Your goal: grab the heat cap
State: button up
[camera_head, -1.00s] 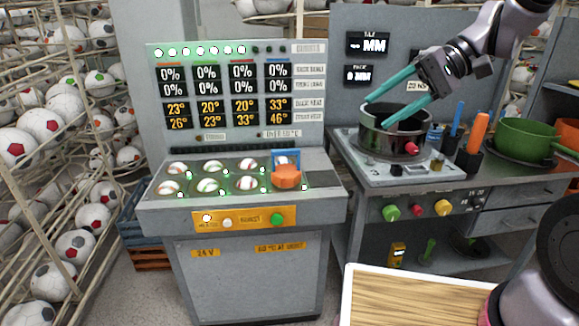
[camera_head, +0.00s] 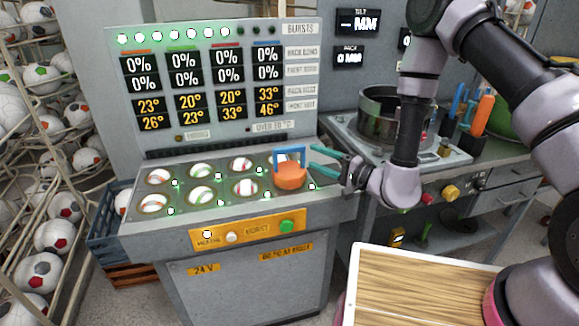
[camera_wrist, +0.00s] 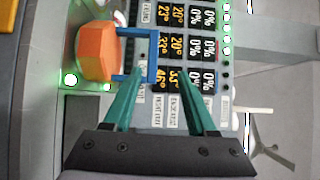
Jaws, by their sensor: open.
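The heat cap (camera_head: 291,177) is an orange cup with a blue loop handle (camera_head: 289,149). It sits over the rightmost wells of the ball press panel (camera_head: 215,210). In the wrist view the heat cap (camera_wrist: 98,52) is at the upper left, its blue handle toward the picture's middle. My gripper (camera_head: 314,160) has teal fingers and is open and empty, just right of the handle. In the wrist view, my gripper (camera_wrist: 160,71) has its left fingertip overlapping the handle's lower end and its right fingertip off to the right; I cannot tell whether they touch.
Several balls, such as one ball (camera_head: 243,187), sit in lit wells left of the cap. The readout panel (camera_head: 215,80) rises behind. A dark pot (camera_head: 375,120) stands on the right bench. A wooden board (camera_head: 420,290) is at the front right. Ball racks (camera_head: 50,190) fill the left.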

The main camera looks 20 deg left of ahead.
aim_at(292, 150)
jog(key=x, duration=0.3)
jog(key=f+x, duration=0.1)
jog(key=x, duration=0.6)
jog(key=shift+w+a+f, duration=0.15)
jog(key=shift+w+a, duration=0.15)
jog(key=shift+w, duration=0.05)
grip_shut()
dwell(1.1)
